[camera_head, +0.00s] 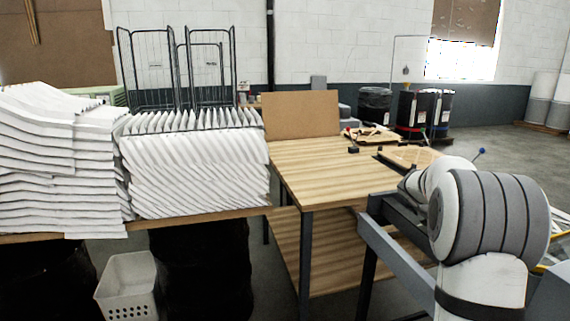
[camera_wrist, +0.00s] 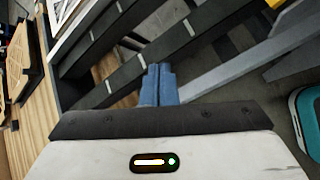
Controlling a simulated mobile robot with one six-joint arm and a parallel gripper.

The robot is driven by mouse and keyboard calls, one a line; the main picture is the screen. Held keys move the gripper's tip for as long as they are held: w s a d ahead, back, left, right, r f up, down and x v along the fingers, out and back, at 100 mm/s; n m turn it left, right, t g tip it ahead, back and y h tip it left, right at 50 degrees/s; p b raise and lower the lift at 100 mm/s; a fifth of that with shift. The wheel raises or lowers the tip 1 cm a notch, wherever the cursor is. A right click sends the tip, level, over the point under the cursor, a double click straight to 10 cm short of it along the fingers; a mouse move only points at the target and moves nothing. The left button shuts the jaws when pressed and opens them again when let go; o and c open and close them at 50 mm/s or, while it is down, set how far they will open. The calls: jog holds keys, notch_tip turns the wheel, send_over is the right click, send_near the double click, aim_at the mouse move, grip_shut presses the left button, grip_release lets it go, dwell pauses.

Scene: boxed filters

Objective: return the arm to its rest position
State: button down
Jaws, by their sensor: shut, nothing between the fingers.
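My gripper (camera_wrist: 159,84) shows in the wrist view as two blue fingers pressed together, with nothing between them. It is over dark metal bars and apart from the wooden table (camera_wrist: 35,110) at the left of that view. In the head view my arm, with its white and grey rounded joints, fills the right side. It stands at the right of the wooden table (camera_head: 335,172). My gripper's fingers cannot be made out in the head view.
Stacks of white pleated filters (camera_head: 195,170) and white sheets (camera_head: 55,165) cover the left bench. A white basket (camera_head: 128,287) stands on the floor below. A brown board (camera_head: 301,114) stands at the table's back. Dark bins (camera_head: 414,108) are behind. Most of the tabletop is clear.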

jog(key=s+a+f+m+y, duration=0.1)
jog(key=s+a+m+y, duration=0.3)
jog(key=s+a, duration=1.1)
jog(key=s+a+f+m+y, duration=0.2)
jog(key=s+a+m+y, duration=0.2)
jog(key=s+a+m, duration=0.6)
jog(key=s+a, duration=0.5)
jog(key=s, duration=0.2)
jog(key=shift+a+y, duration=0.25)
jog(key=shift+y, duration=0.05)
jog(key=shift+s, duration=0.1)
